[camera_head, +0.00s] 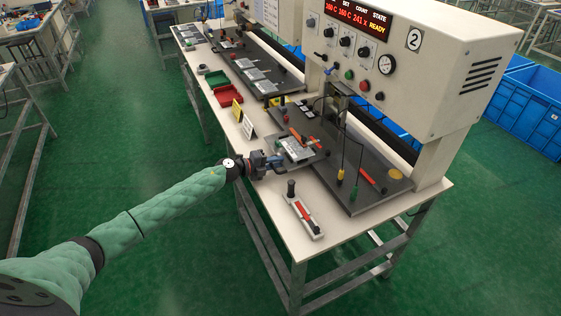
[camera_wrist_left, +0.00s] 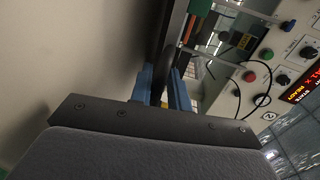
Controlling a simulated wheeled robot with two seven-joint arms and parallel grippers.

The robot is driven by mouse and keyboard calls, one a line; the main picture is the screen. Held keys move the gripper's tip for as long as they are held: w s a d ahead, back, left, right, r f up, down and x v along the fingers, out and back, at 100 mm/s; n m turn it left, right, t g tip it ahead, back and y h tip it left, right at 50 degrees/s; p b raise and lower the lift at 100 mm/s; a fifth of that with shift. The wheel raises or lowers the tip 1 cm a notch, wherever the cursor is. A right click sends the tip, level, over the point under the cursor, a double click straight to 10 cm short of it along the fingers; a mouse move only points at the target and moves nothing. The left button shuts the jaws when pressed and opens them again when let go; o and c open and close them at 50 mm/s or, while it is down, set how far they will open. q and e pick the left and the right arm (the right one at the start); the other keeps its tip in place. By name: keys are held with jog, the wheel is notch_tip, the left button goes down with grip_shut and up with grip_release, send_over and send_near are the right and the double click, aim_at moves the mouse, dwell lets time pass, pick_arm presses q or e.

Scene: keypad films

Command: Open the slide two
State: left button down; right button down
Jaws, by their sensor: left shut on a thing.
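The machine marked 2 (camera_head: 413,39) stands on the white bench, with a dark base plate (camera_head: 345,178) under its head. Slide two, a dark plate (camera_head: 311,161) carrying a silver fixture (camera_head: 296,149), lies at the front of that base and reaches over its front edge. My left gripper (camera_head: 277,161) is at the slide's front end. The grip is partly hidden in the head view. My right gripper is not in view.
A white block with a red strip and black knob (camera_head: 304,216) lies on the bench's near part. Yellow and white cards (camera_head: 248,128), a red bin (camera_head: 228,96) and a green bin (camera_head: 216,78) stand farther back. A red-handled tool (camera_head: 372,181) lies on the base.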

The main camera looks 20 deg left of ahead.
pick_arm(q)
jog(key=c, duration=1.5)
grip_release()
jog(key=shift+s+d+f, duration=0.1)
jog(key=shift+s+f, duration=0.1)
jog(key=shift+f, duration=0.35)
jog(key=shift+w, duration=0.1)
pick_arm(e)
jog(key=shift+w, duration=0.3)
pick_arm(q)
jog(key=shift+w+r, duration=0.1)
jog(key=shift+r, duration=0.15)
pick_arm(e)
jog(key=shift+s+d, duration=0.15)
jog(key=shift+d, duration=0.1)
